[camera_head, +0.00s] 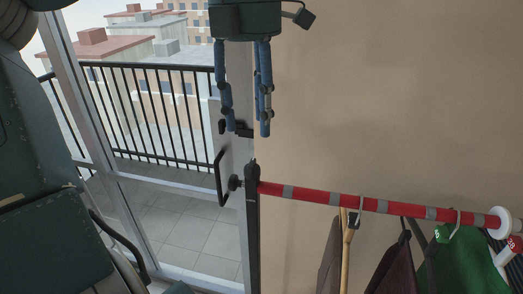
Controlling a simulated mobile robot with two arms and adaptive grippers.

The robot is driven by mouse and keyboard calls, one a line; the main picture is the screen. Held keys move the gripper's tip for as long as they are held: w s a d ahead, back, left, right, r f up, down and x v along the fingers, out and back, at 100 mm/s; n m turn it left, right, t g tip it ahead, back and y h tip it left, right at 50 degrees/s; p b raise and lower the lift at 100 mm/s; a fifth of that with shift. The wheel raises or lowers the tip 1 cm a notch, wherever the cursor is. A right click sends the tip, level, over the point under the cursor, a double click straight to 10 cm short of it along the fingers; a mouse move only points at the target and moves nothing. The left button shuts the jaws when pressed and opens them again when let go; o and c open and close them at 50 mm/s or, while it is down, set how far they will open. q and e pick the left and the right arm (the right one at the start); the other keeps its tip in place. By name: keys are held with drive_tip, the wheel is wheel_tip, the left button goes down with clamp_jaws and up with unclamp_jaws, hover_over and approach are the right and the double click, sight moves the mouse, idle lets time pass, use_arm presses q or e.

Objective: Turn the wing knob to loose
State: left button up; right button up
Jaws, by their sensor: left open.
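My right gripper is not in view.
A red rod with grey bands (330,199) runs right from the post. Hangers with dark clothes (395,258) and a green garment (455,265) hang on it. The beige wall (390,90) is bare above the rod.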

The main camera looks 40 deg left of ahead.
sight(252, 161)
use_arm(q)
drive_tip(key=f, duration=0.1)
drive_tip(key=s+f+p, duration=0.1)
drive_tip(key=f, duration=0.2)
drive_tip(key=shift+s+d+f, duration=0.25)
drive_tip(key=shift+s+f, duration=0.05)
drive_tip(key=f, duration=0.1)
drive_tip(key=w+f+p, duration=0.1)
drive_tip(key=shift+f, duration=1.15)
drive_tip(key=shift+s+d, duration=0.1)
drive_tip(key=c, duration=0.6)
clamp_jaws()
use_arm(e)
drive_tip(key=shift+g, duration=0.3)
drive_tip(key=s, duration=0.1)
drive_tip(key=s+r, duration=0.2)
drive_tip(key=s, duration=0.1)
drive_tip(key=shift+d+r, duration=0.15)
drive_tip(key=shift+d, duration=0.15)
use_arm(q)
drive_tip(key=shift+r, duration=0.1)
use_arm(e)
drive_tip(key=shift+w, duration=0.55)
